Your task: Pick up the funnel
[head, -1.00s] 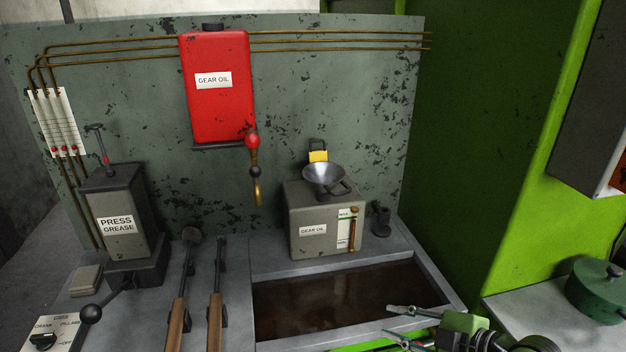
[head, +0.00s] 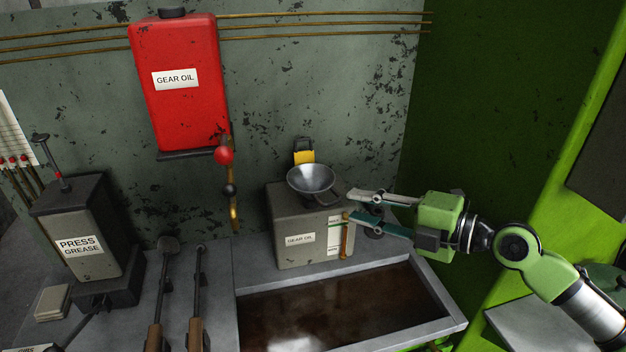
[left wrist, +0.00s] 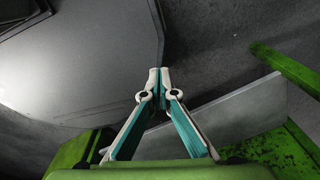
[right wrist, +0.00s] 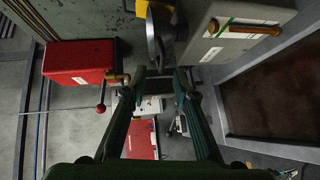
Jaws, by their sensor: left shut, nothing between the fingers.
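The funnel (head: 312,178) is a grey metal bowl with a dark handle on its right side. It sits on top of the grey gear oil box (head: 290,225). My right gripper (head: 349,205) is open, its fingertips just right of the funnel's handle, by the box's upper right corner. In the right wrist view the funnel (right wrist: 155,35) shows nearly edge-on beyond the open fingertips (right wrist: 160,78). I see nothing held between them. My left gripper (left wrist: 159,75) is shut and empty in the left wrist view, outside the head view.
A red gear oil tank (head: 178,95) with a brass tap (head: 234,212) hangs left of the funnel. A yellow-and-black padlock-like piece (head: 303,152) is behind the funnel. A dark oil tray (head: 440,322) lies in front of the box. The press grease box (head: 75,235) stands left.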

